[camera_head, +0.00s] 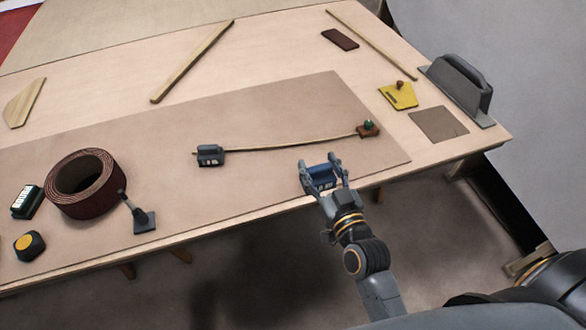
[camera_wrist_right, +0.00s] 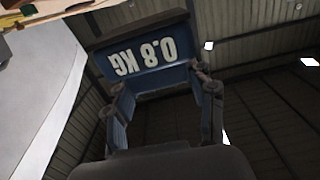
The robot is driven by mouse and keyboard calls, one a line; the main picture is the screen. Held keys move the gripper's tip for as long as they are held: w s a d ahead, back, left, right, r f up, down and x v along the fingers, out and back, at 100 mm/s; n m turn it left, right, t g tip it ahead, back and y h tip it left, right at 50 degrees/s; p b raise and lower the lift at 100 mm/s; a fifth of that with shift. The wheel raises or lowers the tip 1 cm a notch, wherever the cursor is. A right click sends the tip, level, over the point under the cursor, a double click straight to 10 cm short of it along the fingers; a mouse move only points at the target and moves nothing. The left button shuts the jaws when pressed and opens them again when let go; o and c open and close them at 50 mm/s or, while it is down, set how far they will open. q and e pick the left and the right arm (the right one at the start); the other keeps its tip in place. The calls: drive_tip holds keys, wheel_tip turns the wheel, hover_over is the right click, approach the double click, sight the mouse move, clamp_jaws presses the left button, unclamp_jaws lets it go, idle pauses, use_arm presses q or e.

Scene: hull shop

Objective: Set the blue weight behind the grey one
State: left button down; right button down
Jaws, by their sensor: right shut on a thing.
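The blue weight (camera_head: 319,175) is between the fingers of my right gripper (camera_head: 321,166), near the front right of the brown mat (camera_head: 280,205). In the right wrist view the blue weight (camera_wrist_right: 148,62) shows a "0.8 KG" label, upside down, with a finger on each side. The gripper is shut on it; it appears raised off the mat. The grey weight (camera_head: 210,155) stands on the mat to the left, at the left end of a thin bent batten (camera_head: 285,145). My left gripper is not in view.
A brown tape roll (camera_head: 85,185), a small dark stand (camera_head: 144,222) and a yellow-topped puck (camera_head: 29,245) lie left. The mat behind the batten is clear.

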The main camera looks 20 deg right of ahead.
drive_tip(key=w+f, duration=0.3)
drive_tip(key=w, duration=0.1)
drive_tip(key=w+a+f, duration=0.1)
drive_tip(key=w+f, duration=0.3)
drive_tip(key=w+a+f+b, duration=0.1)
drive_tip(key=w+f, duration=0.2)
drive_tip(key=w, duration=0.1)
drive_tip(key=shift+w+a+f, duration=0.15)
drive_tip(key=shift+w, duration=0.15)
drive_tip(key=shift+f, duration=0.7)
drive_tip(key=shift+f, duration=0.2)
drive_tip(key=shift+c, duration=2.3)
unclamp_jaws()
drive_tip(key=shift+s+f, duration=0.1)
